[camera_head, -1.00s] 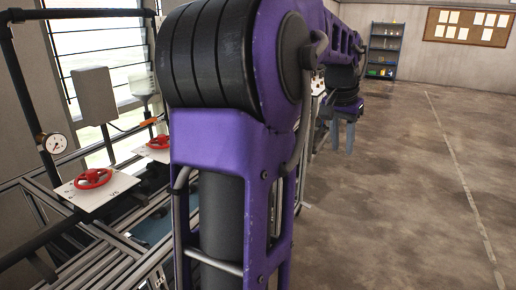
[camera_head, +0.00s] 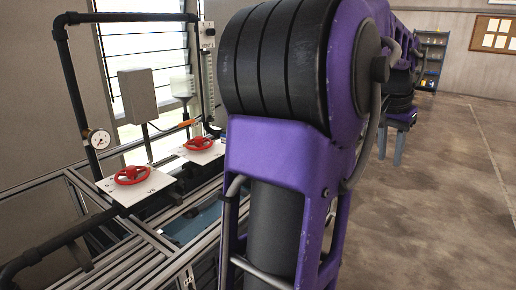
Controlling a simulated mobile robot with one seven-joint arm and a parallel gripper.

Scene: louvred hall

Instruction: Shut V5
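Two red handwheels sit on white plates over the frame at left. The nearer red handwheel (camera_head: 133,175) is on a plate (camera_head: 157,182) whose partly legible marking starts with V; I cannot be sure it reads V5. The farther red handwheel (camera_head: 198,143) is on a plate whose label I cannot read. My purple and black arm fills the middle and reaches away to the right of both wheels. Two blue-grey prongs, which may be my gripper (camera_head: 391,148), hang below its far end, well apart from the wheels. Their opening is unclear.
Dark pipes with a pressure gauge (camera_head: 98,139) stand behind the wheels. A grey box (camera_head: 137,95) and a small lettered panel (camera_head: 207,34) are near the louvred window. A metal rail frame (camera_head: 150,252) lies below. Open floor (camera_head: 455,200) spreads right; a shelf (camera_head: 432,58) stands far back.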

